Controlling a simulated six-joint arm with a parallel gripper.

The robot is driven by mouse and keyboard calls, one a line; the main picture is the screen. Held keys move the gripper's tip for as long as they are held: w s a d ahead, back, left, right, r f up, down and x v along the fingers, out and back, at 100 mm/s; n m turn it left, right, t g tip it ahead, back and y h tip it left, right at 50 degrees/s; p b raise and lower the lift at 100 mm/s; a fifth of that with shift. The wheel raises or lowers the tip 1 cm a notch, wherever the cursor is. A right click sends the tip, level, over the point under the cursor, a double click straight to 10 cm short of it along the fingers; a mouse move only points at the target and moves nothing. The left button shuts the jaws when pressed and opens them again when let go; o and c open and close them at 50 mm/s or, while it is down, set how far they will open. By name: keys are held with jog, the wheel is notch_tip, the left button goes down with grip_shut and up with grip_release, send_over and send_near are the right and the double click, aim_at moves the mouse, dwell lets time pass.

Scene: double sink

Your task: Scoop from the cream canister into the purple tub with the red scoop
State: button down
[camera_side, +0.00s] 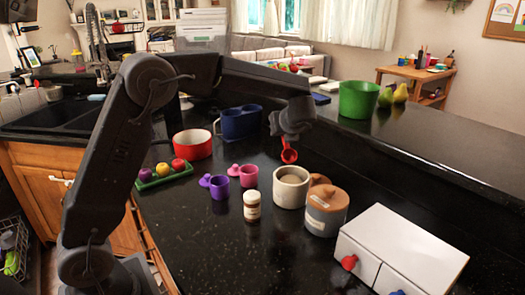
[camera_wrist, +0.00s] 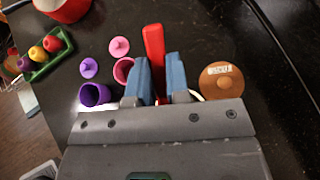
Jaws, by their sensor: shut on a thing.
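The cream canister (camera_side: 291,188) stands open on the dark counter with tan contents inside. My gripper (camera_side: 291,132) is shut on the red scoop (camera_side: 289,155), whose bowl hangs just above the canister's mouth. In the wrist view, the red handle (camera_wrist: 153,45) stands between the blue fingers of my gripper (camera_wrist: 158,66). The canister is mostly hidden there behind my gripper. The purple tub (camera_side: 220,190) stands open to the left of the canister; it also shows in the wrist view (camera_wrist: 96,96). Its purple lid (camera_side: 205,181) lies beside it.
A pink tub (camera_side: 249,178) and a small brown jar (camera_side: 252,207) stand between tub and canister. A grey canister with wooden lid (camera_side: 325,220) is close on the right, a wooden disc (camera_side: 319,180) behind it. A white drawer box (camera_side: 400,252) stands front right.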

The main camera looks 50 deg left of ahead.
jog(key=shift+t, duration=0.3)
jog(key=f, duration=0.3)
jog(key=d+f, duration=0.1)
jog(key=f, duration=0.6)
jog(key=shift+w+d, duration=0.35)
notch_tip(320, 180, up, 11)
jog(key=shift+w+a+r, duration=0.15)
jog(key=shift+a, duration=0.05)
dwell(1.7)
dwell(0.4)
